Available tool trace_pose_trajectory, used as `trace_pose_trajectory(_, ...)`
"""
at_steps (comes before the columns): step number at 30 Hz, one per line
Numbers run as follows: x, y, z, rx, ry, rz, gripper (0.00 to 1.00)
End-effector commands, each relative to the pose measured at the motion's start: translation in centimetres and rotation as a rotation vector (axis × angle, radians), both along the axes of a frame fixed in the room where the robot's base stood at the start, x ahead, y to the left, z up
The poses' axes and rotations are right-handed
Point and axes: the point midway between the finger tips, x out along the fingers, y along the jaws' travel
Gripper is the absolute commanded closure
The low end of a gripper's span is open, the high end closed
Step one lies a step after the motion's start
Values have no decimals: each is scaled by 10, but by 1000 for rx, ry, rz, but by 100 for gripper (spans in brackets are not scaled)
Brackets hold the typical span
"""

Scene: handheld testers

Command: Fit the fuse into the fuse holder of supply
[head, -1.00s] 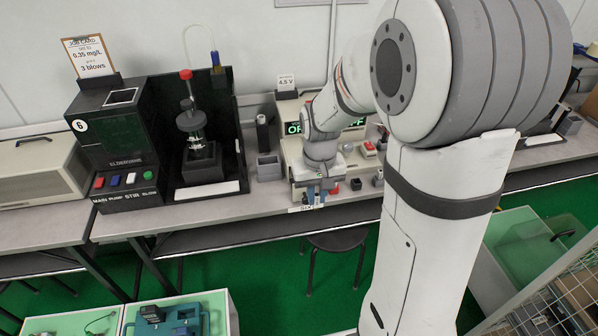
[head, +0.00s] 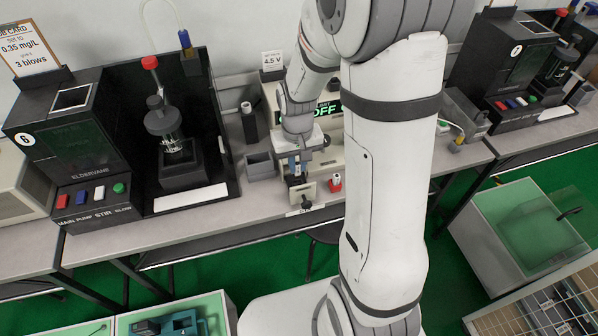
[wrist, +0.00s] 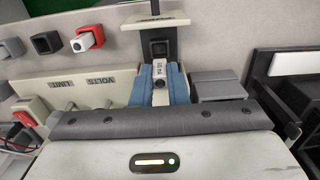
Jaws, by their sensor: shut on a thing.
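The supply (head: 329,148) is a beige bench unit with a lit green display and a 4.5 V card above it. My gripper (head: 298,168) is at its front edge, pointing down. In the wrist view its two blue fingers (wrist: 159,84) are shut on the fuse (wrist: 158,70), a small pale piece with dark lettering. A black square socket (wrist: 158,48), which looks like the fuse holder, stands just beyond the fuse. I cannot tell whether the fuse touches or enters it. In the head view the fingers hide the fuse.
A red block with a white piece in it (wrist: 84,39) and a black block (wrist: 45,42) stand nearby. A grey open box (head: 261,165) is left of the gripper in the head view. The black tester marked 6 (head: 60,130) stands farther left. Green floor lies in front.

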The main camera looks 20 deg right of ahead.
Motion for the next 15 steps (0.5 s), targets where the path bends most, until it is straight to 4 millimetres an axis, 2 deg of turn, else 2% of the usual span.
trace_pose_trajectory(9, 0, -1, -38, 0, 2, -2, 100)
trace_pose_trajectory(15, 0, -1, -40, 0, -2, -2, 100)
